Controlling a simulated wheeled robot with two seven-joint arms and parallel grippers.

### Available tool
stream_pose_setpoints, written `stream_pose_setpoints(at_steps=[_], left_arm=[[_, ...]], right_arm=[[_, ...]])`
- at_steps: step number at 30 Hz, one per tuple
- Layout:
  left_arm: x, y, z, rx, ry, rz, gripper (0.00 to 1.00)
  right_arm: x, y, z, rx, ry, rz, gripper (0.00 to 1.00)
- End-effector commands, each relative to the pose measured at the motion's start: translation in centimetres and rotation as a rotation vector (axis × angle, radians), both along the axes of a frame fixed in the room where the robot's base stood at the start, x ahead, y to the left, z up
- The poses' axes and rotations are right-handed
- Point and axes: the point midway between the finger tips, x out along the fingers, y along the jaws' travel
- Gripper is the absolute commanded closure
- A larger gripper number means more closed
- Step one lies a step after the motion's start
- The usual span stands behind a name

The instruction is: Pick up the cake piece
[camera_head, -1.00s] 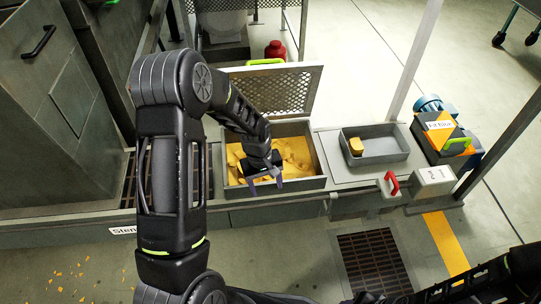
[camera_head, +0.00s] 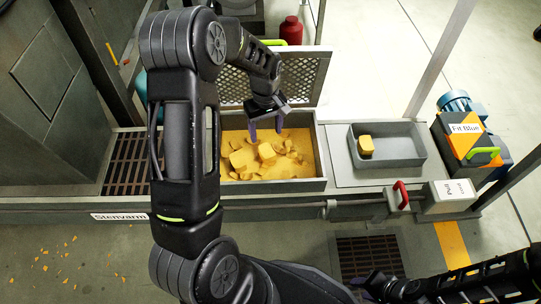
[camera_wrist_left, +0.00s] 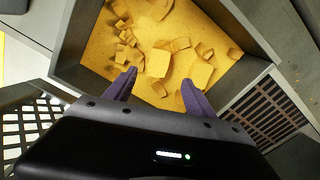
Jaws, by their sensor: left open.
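Several yellow cake pieces lie loose in a grey bin (camera_head: 322,158) on yellow meal. A larger cake piece (camera_head: 243,160) sits toward the bin's left, and another cake piece (camera_head: 267,152) lies just right of it. In the left wrist view, a blocky cake piece (camera_wrist_left: 158,63) shows ahead, between the fingers' lines, and another (camera_wrist_left: 200,72) lies near the right finger. My left gripper (camera_head: 267,134) is open and empty over the back part of the bin, its purple fingers pointing down. It also shows in the left wrist view (camera_wrist_left: 158,88).
A grey tray (camera_head: 421,150) to the right holds one yellow piece (camera_head: 366,145). The bin's raised mesh lid (camera_head: 300,75) stands close behind my left gripper. A red lever (camera_head: 401,194) and a blue motor (camera_head: 455,101) are further right.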

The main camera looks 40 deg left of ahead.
Motion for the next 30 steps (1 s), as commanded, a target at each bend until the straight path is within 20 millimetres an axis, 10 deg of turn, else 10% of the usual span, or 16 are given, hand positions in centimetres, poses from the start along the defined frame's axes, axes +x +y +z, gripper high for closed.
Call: stream_pose_setpoints(at_steps=[6, 30], left_arm=[[0.0, 0.0, -3.0, -0.001, -0.001, 0.0, 0.37], [0.0, 0.0, -5.5, 0.0, -0.001, -0.001, 0.37]], right_arm=[[0.5, -0.4, -3.0, -0.007, -0.007, -0.012, 0.64], [0.7, -0.5, -3.9, -0.008, -0.014, -0.016, 0.64]])
